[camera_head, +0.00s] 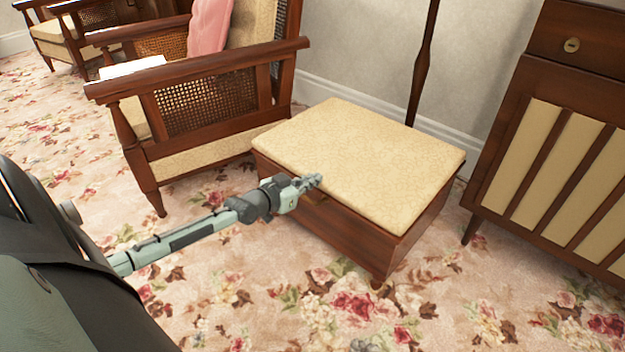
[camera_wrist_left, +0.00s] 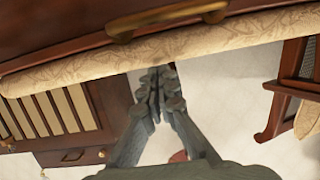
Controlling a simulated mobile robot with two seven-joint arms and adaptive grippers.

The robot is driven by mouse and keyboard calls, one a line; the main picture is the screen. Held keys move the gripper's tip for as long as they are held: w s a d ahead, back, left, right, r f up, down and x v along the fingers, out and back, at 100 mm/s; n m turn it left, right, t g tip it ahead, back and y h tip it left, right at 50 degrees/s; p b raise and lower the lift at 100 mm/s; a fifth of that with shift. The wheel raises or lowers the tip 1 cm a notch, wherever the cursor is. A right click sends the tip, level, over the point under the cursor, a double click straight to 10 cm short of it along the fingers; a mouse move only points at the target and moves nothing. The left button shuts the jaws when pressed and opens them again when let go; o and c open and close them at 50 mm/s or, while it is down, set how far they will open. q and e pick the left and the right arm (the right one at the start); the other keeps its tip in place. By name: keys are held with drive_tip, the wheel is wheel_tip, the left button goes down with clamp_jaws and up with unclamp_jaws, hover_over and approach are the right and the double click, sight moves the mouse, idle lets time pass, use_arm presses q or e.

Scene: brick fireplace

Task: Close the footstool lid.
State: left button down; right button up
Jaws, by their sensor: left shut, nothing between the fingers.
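The footstool (camera_head: 345,225) is a dark wooden box with short legs. Its padded cream lid (camera_head: 365,150) lies flat across the top, with no clear gap in the head view. My left gripper (camera_head: 314,181) is shut and empty, at the lid's front edge. In the left wrist view, which is turned over, the closed fingers (camera_wrist_left: 156,80) point at the cream lid edge (camera_wrist_left: 240,32). A brass handle (camera_wrist_left: 165,20) shows on the wooden front there. Whether the fingertips touch the lid I cannot tell. My right gripper is not in view.
A wooden armchair (camera_head: 205,100) with cane sides and a pink cushion (camera_head: 209,27) stands close to the footstool's left. A wooden cabinet (camera_head: 560,130) stands at the right. A dark pole (camera_head: 424,60) rises behind. The floral carpet (camera_head: 240,300) in front is clear.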

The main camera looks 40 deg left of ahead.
sight(319, 189)
use_arm(q)
drive_tip(key=shift+s+d+f+g, duration=0.15)
drive_tip(key=shift+s+f, duration=0.2)
drive_tip(key=shift+f, duration=0.4)
drive_tip(key=shift+s+f+g, duration=0.15)
drive_tip(key=shift+s+f, duration=0.15)
drive_tip(key=shift+f, duration=0.45)
drive_tip(key=shift+s, duration=0.25)
drive_tip(key=w+r+v, duration=0.1)
drive_tip(key=r+v, duration=0.1)
drive_tip(key=v, duration=0.9)
drive_tip(key=shift+s+r, duration=0.15)
drive_tip(key=shift+r, duration=0.2)
